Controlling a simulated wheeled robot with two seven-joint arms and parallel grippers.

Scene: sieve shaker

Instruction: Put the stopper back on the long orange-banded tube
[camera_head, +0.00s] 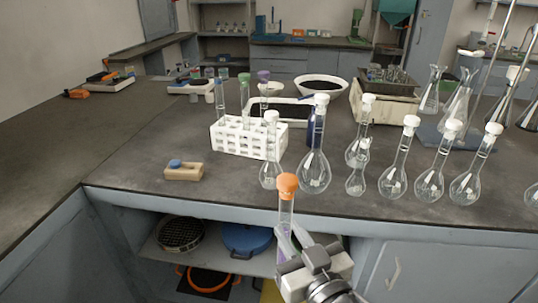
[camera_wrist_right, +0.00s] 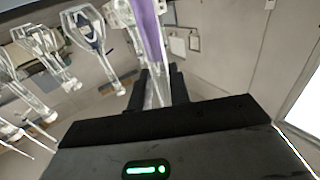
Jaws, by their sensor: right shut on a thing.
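My right gripper (camera_head: 291,243) is shut on a clear tube (camera_head: 286,213) in front of the bench's front edge. An orange stopper (camera_head: 287,183) shows at the top of this tube, which stands roughly upright. Purple shows in its lower part, and in the right wrist view the purple part (camera_wrist_right: 150,32) rises from between the dark fingers (camera_wrist_right: 161,88). I cannot make out an orange band apart from the stopper. A white rack (camera_head: 232,140) holds tubes, with a green stopper (camera_head: 244,77) and a purple stopper (camera_head: 263,75) visible. My left gripper is out of view.
Several white-stoppered flasks (camera_head: 314,170) stand right of the rack, close behind the held tube. A small wooden block with a blue top (camera_head: 184,171) lies left. The bench (camera_head: 130,180) is clear at the front left. An open shelf (camera_head: 215,258) lies below.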

